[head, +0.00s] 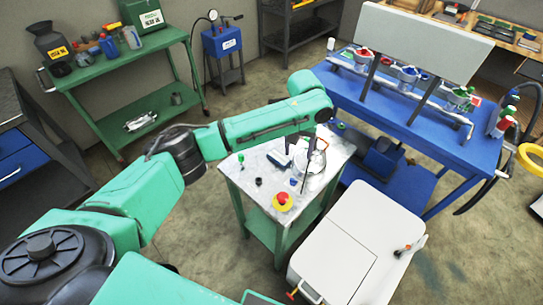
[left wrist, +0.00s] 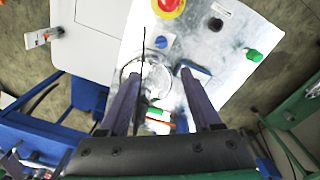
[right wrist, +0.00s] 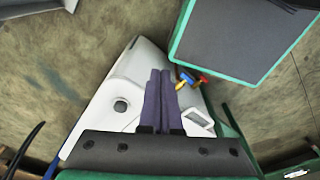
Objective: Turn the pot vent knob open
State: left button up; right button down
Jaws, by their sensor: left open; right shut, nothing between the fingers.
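A clear round pot (left wrist: 152,78) stands on the metal-topped table (left wrist: 195,55); in the head view the pot (head: 312,160) is partly hidden by my left gripper (head: 303,148). My left gripper (left wrist: 160,74) is open, with its fingers on either side of part of the pot and nothing clearly held. A blue knob (left wrist: 162,42) sits beside the pot, with a black knob (left wrist: 216,23) and a green-topped part (left wrist: 253,55) further off. I cannot tell which part is the vent knob. My right gripper (right wrist: 160,72) is shut and empty over a white cabinet (right wrist: 133,75).
A red emergency button on a yellow base (head: 283,201) sits at the table's near corner. A blue workbench (head: 420,125) with several vessels stands to the right. The white cabinet (head: 365,235) stands close in front. Open floor lies left of the small table.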

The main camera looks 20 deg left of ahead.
pick_arm(q)
send_over(294, 180)
jog(key=shift+g, duration=0.3)
notch_tip(294, 180, down, 5)
jog(key=shift+f+p, duration=0.15)
jog(key=shift+p, duration=0.15)
notch_tip(294, 180, down, 8)
jog(key=shift+a+f, duration=0.1)
jog(key=shift+w+f, duration=0.1)
jog(key=shift+f, duration=0.4)
pick_arm(e)
jog(key=shift+s+d+r, duration=0.15)
jog(key=shift+s+d, duration=0.15)
jog(key=shift+d, duration=0.2)
jog(key=shift+a, duration=0.1)
pick_arm(q)
grip_shut()
pick_arm(e)
jog(key=shift+w, duration=0.1)
